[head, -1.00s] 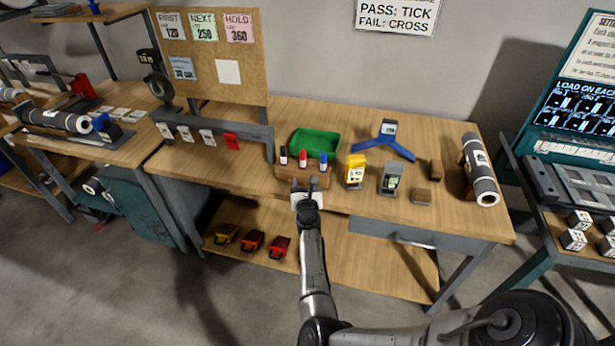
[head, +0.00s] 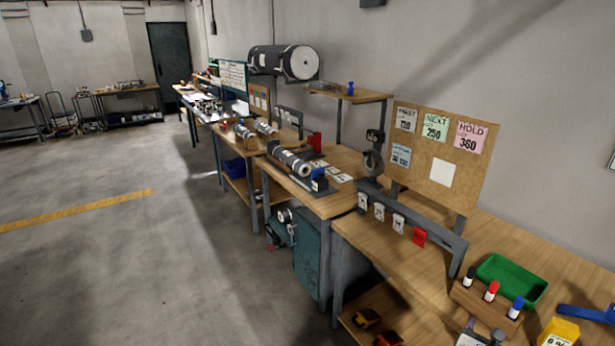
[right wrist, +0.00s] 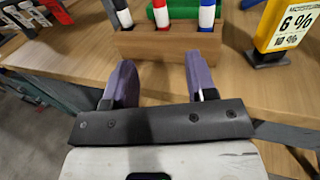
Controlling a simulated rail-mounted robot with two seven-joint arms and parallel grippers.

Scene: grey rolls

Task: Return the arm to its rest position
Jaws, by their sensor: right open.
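My right gripper (head: 482,335) shows at the bottom edge of the head view, in front of the wooden marker block (head: 478,306). In the right wrist view its two purple fingers (right wrist: 160,75) are spread apart with nothing between them. The block (right wrist: 165,43) lies just beyond the fingertips. A black-and-white marker (head: 468,276), a red-and-white marker (head: 491,291) and a blue-and-white marker (head: 516,307) stand upright in the block. Most of my right arm is out of the head view. My left gripper is not in view.
A green tray (head: 512,281) lies behind the block. A yellow moisture meter (right wrist: 285,25) stands to its right. A grey rail (head: 410,226) with tags and a corkboard (head: 440,155) are to the left. Open floor (head: 130,260) lies left of the benches.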

